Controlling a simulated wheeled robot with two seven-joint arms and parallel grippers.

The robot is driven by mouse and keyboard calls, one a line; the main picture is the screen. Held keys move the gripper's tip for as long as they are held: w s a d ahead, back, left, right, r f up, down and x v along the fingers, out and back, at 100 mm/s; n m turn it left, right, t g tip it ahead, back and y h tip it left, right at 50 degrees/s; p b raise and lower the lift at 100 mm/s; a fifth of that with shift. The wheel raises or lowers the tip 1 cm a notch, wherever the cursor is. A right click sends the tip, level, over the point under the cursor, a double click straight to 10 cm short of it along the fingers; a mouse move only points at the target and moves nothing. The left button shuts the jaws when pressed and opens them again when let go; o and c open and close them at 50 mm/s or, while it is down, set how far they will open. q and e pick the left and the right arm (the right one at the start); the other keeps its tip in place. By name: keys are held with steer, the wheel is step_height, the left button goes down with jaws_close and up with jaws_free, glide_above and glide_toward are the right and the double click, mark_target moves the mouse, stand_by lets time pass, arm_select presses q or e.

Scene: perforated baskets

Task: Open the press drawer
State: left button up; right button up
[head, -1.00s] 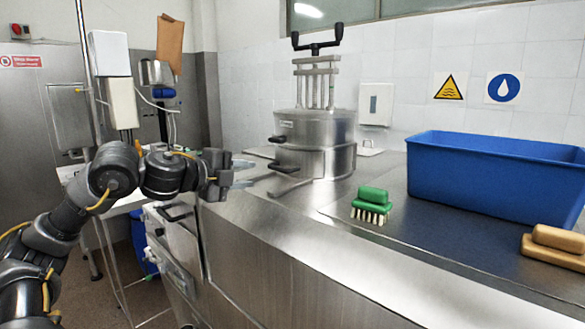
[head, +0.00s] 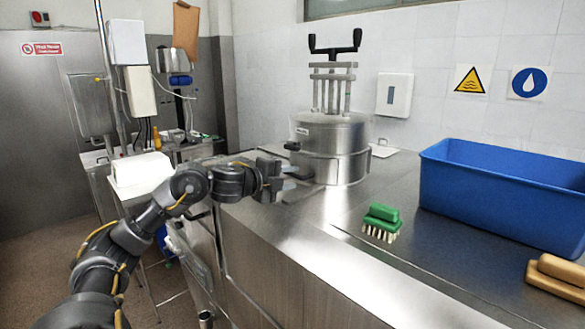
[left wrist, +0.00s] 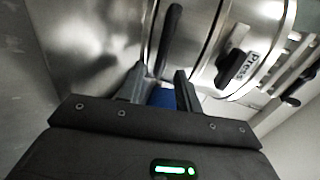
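The press (head: 330,140) is a steel cylinder with a black cross-handle on top, standing on the steel counter. An upper black handle (head: 292,146) and a lower black handle (head: 302,173) stick out on its left side. The left wrist view shows a black handle (left wrist: 171,38) just beyond my fingertips, roughly in line with the gap. Another black handle (left wrist: 232,67) sits beside the "Press" label (left wrist: 253,62), farther right. My left gripper (head: 293,174) is open beside the lower handle, with its fingers (left wrist: 160,76) apart; I cannot tell whether they touch it. My right gripper is out of view.
A green brush (head: 381,221) lies on the counter (head: 330,260) in front of the press. A white dispenser (head: 394,95) hangs behind. The counter front edge runs below my left arm.

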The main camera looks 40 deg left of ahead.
arm_select(q)
steer(key=shift+x, duration=0.8)
steer(key=shift+s, duration=0.1)
steer(key=shift+c, duration=0.4)
jaws_close()
